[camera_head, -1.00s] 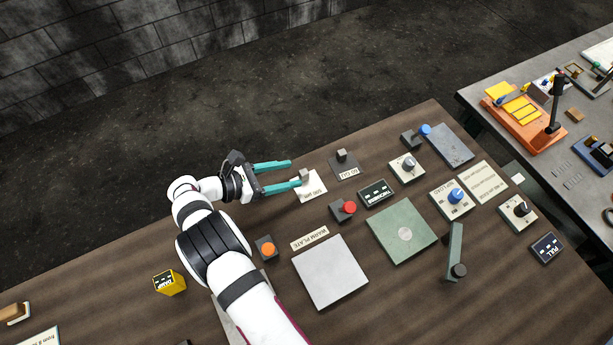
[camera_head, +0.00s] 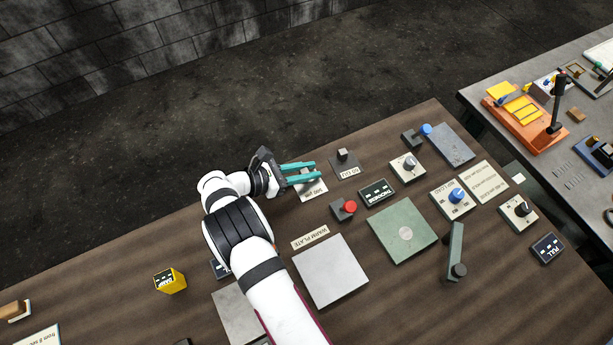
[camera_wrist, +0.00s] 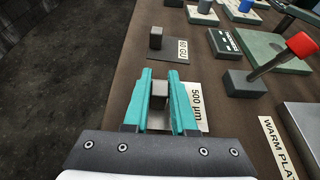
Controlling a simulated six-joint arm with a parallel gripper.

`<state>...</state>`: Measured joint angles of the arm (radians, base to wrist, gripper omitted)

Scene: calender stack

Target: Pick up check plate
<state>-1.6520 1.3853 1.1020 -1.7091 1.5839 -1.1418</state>
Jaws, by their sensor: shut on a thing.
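A small plate with a grey block handle (camera_wrist: 159,92) sits at the back edge of the brown table, by a white label reading 500 µm (camera_head: 313,191). The label also shows in the wrist view (camera_wrist: 197,105). My gripper (camera_head: 308,173) has its two teal fingers on either side of the block and is shut on it. The wrist view shows the block between the fingers (camera_wrist: 159,88). The fingers hide much of the plate, and I cannot tell whether it is clear of the table. A similar block on a dark plate labelled 60 GU (camera_head: 343,160) stands just beyond the fingertips.
A red knob (camera_head: 350,206) stands to the front right of my gripper. The warm plate (camera_head: 331,271), a green plate (camera_head: 402,231) and a dial box (camera_head: 407,167) lie further right. A yellow box (camera_head: 170,281) stands at left. The floor behind the table edge is clear.

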